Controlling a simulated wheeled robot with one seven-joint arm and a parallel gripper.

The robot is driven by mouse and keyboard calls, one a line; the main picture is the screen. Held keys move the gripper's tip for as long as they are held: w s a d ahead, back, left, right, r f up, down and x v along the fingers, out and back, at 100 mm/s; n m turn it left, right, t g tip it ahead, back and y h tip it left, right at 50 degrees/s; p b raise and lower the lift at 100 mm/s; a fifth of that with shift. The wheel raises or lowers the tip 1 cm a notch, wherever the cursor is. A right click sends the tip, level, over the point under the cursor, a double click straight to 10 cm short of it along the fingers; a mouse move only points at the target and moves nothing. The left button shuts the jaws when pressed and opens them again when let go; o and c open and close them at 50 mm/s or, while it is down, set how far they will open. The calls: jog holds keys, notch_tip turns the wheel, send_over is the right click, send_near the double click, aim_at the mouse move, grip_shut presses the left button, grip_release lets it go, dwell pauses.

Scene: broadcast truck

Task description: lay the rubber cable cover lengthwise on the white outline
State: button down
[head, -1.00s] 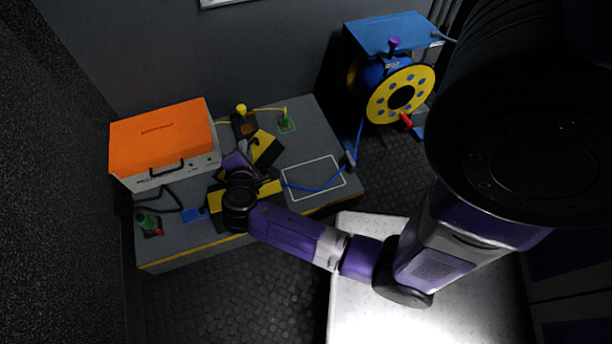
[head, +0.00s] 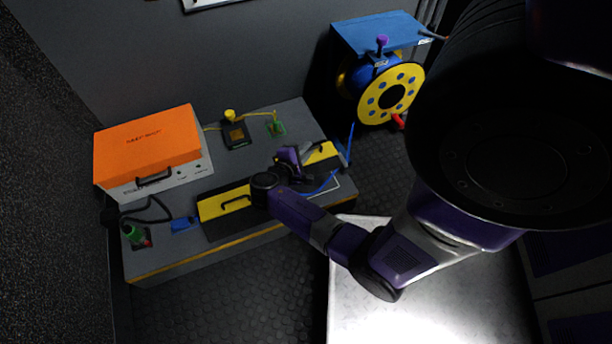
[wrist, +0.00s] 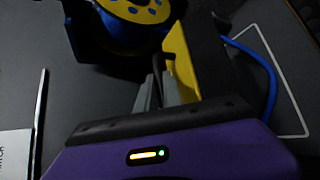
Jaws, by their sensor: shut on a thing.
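The rubber cable cover (head: 326,153), yellow and black with a dark handle, is held over the upper part of the white outline (head: 338,190). My gripper (head: 291,160) is shut on its handle. The arm hides part of the cover in the head view. In the wrist view the cover (wrist: 190,60) shows as a yellow strip in front of the fingers, and the outline (wrist: 292,105) lies right of it on the grey top. I cannot tell whether the cover touches the top.
A blue cable (head: 322,187) crosses the outline. Another yellow-and-black piece with a handle (head: 222,204) lies left. An orange-lidded case (head: 148,145), a small black box (head: 236,135) and a green connector (head: 277,128) stand on the top. A yellow cable reel (head: 375,107) stands right.

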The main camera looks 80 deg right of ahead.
notch_tip(320, 180, down, 12)
jog(key=b, duration=0.6)
jog(key=shift+w, duration=0.1)
jog(key=shift+f, duration=0.1)
jog(key=c, duration=1.5)
grip_release()
